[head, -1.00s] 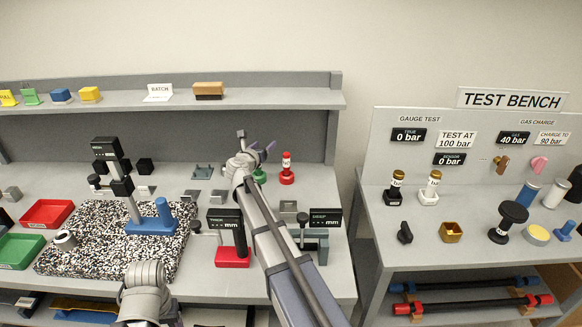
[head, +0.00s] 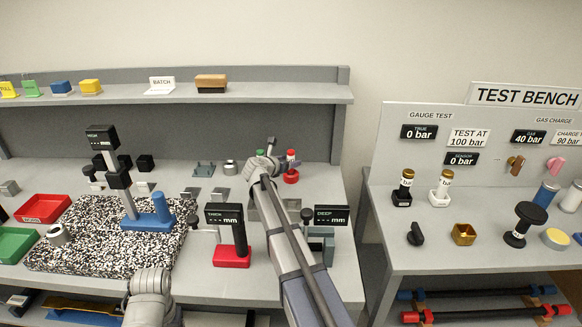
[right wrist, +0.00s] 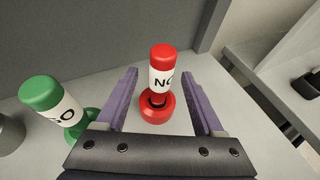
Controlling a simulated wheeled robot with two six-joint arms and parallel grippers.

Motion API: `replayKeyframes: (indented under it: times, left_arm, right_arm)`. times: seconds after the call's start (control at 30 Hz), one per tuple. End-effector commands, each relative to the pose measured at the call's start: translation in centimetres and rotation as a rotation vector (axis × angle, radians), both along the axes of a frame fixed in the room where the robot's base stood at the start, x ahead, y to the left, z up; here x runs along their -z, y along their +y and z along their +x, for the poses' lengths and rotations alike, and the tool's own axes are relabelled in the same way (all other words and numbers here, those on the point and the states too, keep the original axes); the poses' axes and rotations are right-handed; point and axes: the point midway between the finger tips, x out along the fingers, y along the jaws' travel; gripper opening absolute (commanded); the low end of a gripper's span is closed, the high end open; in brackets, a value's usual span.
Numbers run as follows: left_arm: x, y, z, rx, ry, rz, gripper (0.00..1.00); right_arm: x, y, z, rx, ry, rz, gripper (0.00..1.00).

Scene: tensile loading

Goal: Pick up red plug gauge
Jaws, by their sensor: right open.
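The red plug gauge (right wrist: 160,72), with a red cap, a white band lettered "NO" and a red round base, stands upright on the bench in the right wrist view. In the head view it (head: 291,177) stands at the back right of the left bench. My right gripper (right wrist: 165,85) is open, its purple fingers on either side of the gauge, with gaps to both. In the head view my right gripper (head: 272,150) is just left of the gauge. My left arm shows low in the head view, but its gripper fingers do not show.
A green gauge (right wrist: 55,108) stands just left of my right gripper. A grey back wall (right wrist: 90,30) rises behind. The thickness gauge (head: 232,250) and depth gauge (head: 325,240) stand beside my right arm. The test bench (head: 455,230) is to the right.

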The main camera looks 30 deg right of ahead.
Motion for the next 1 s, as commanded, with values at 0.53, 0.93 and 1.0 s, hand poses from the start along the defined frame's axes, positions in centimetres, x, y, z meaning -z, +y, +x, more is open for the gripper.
replayKeyframes:
  times: [0.53,0.93,1.0]
  left_arm:
    - [2.3,0.0,0.0,0.0,0.0,0.0,0.69]
    - [2.2,0.0,0.0,0.0,0.0,0.0,0.69]
    - [2.2,0.0,0.0,0.0,0.0,0.0,0.69]
  right_arm:
    - [2.3,-4.0,2.4,-0.001,-0.001,-0.002,0.69]
    - [2.2,-3.9,2.3,-0.001,0.0,-0.001,0.44]
    - [2.2,-3.9,2.3,-0.001,0.0,-0.001,0.36]
